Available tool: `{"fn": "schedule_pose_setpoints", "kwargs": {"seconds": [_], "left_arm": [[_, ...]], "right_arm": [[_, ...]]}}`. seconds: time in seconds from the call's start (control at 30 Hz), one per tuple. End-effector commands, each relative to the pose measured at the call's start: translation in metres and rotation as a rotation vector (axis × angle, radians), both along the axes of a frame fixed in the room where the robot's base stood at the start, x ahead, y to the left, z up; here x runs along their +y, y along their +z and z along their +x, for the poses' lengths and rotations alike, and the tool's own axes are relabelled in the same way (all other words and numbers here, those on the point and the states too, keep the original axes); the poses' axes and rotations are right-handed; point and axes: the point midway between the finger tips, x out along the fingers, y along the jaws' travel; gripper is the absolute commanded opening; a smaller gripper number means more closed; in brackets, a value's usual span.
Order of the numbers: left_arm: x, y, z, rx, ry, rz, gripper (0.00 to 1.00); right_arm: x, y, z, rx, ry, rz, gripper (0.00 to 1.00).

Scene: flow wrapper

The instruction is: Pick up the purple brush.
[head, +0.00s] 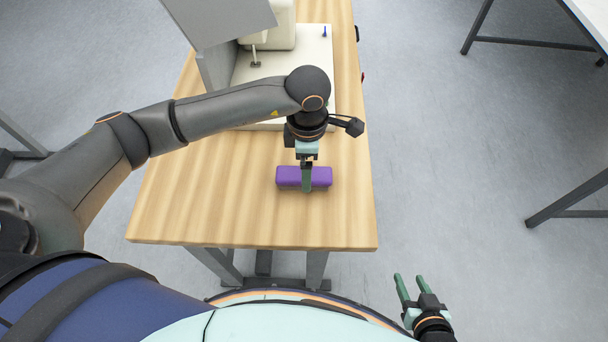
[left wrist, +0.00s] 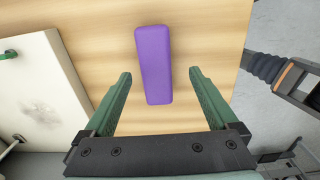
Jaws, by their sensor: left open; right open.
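The purple brush (head: 288,177) is a plain block lying on the wooden table, near its front edge. My left gripper (head: 306,184) is over the brush, pointing down, with a green finger covering part of it in the head view. In the left wrist view the brush (left wrist: 153,62) lies lengthwise between the two green fingers of the left gripper (left wrist: 160,74), its near end between them and its far end beyond the tips. The fingers are open with wood showing on both sides. The exact height above the brush is hard to tell. My right gripper (head: 410,279) is open and empty, off the table's front right.
The wooden table (head: 220,215) is bare around the brush. Behind it stands a white machine base (head: 321,75) with a grey panel (head: 222,20) at its left. Another table's legs (head: 570,201) stand on the floor at the right.

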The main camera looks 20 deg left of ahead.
Motion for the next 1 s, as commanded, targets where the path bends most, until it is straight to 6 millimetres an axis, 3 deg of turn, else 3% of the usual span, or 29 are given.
{"fn": "schedule_pose_setpoints", "kwargs": {"seconds": [0.3, 0.57, 1.0], "left_arm": [[0.008, -0.043, 0.003, 0.002, 0.002, 0.000, 0.93], [0.008, -0.046, 0.004, 0.001, 0.001, 0.000, 0.93], [0.007, -0.046, 0.004, 0.001, 0.001, 0.000, 0.45]], "right_arm": [[0.000, 0.005, 0.000, 0.000, 0.000, 0.000, 0.50], [0.000, 0.005, 0.000, 0.000, 0.000, 0.000, 0.50], [0.000, 0.005, 0.000, 0.001, 0.000, 0.000, 0.50]]}}
